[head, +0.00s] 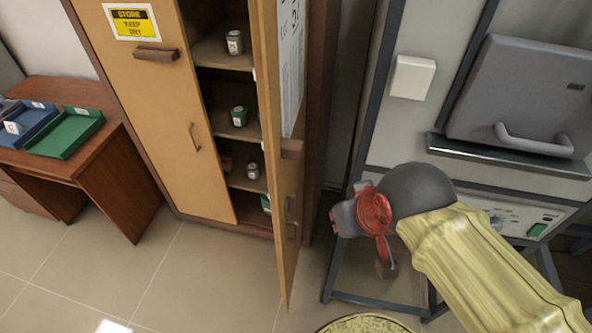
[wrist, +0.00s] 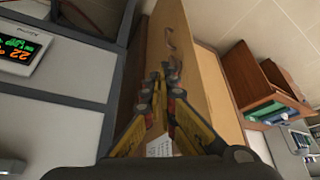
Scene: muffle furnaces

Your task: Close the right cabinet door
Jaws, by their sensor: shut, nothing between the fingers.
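The wooden cabinet (head: 205,150) has its left door (head: 150,90) closed. Its right door (head: 268,120) stands wide open, swung toward me, and is seen nearly edge-on. Shelves with small jars show between the doors. In the wrist view the right door (wrist: 190,50) is a tan panel beyond the fingers, with a curved handle (wrist: 170,41) on it. My gripper (head: 386,268) is to the right of the open door in the head view, pointing down in front of the furnace stand. In the wrist view my gripper (wrist: 163,78) is shut and empty; contact with the door cannot be told.
A grey furnace (head: 525,100) on a dark metal stand (head: 375,298) is at the right, close to my arm. A desk (head: 110,175) with a green tray (head: 65,135) is at the left. The tiled floor before the cabinet is clear. A round yellow object (head: 365,324) shows at the bottom edge.

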